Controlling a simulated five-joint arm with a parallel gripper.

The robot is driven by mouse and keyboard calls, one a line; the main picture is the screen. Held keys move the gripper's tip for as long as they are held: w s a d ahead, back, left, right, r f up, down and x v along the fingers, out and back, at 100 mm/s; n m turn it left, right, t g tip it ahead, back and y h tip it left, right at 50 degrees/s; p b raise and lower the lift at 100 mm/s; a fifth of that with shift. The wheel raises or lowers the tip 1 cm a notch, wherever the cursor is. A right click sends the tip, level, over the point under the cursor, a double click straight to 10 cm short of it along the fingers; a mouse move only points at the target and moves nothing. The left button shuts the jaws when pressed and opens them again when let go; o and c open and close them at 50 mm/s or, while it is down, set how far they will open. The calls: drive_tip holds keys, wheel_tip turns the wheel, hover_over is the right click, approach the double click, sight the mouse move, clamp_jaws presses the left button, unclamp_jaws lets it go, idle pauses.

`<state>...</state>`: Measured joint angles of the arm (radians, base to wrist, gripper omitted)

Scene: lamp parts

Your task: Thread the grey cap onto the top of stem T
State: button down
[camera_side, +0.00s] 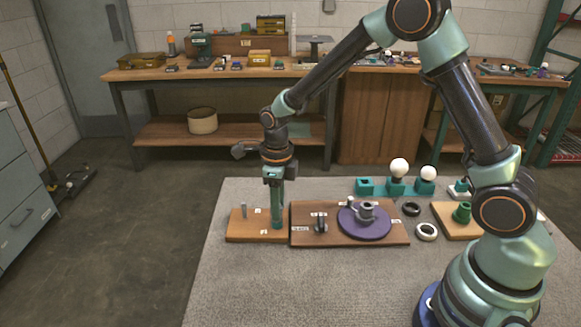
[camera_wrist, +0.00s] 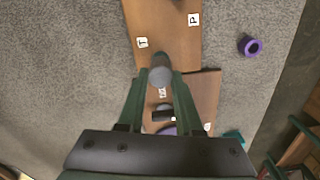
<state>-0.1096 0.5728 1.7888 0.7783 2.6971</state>
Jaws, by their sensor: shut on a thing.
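My gripper (camera_wrist: 160,82) points down over the right end of a light wooden board (camera_side: 238,232) in the side view. Its two fingers are shut on a grey round piece, which looks like the grey cap (camera_wrist: 160,76). The board's tags T (camera_wrist: 142,43) and P (camera_wrist: 193,19) show beyond the fingertips in the wrist view. A thin grey post (camera_side: 243,211) stands upright on the left part of the board. I cannot make out stem T under the gripper, nor whether the cap touches a stem.
A darker board (camera_side: 300,238) adjoins on the right, with a small dark upright piece (camera_side: 320,223) and a purple disc (camera_side: 352,230). Bulbs (camera_side: 399,167) stand behind. The mat in front is clear.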

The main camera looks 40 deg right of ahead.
drive_tip(key=shift+s+f, duration=0.1)
drive_tip(key=shift+s, duration=0.05)
drive_tip(key=shift+m, duration=1.5)
drive_tip(key=c, duration=0.7)
unclamp_jaws()
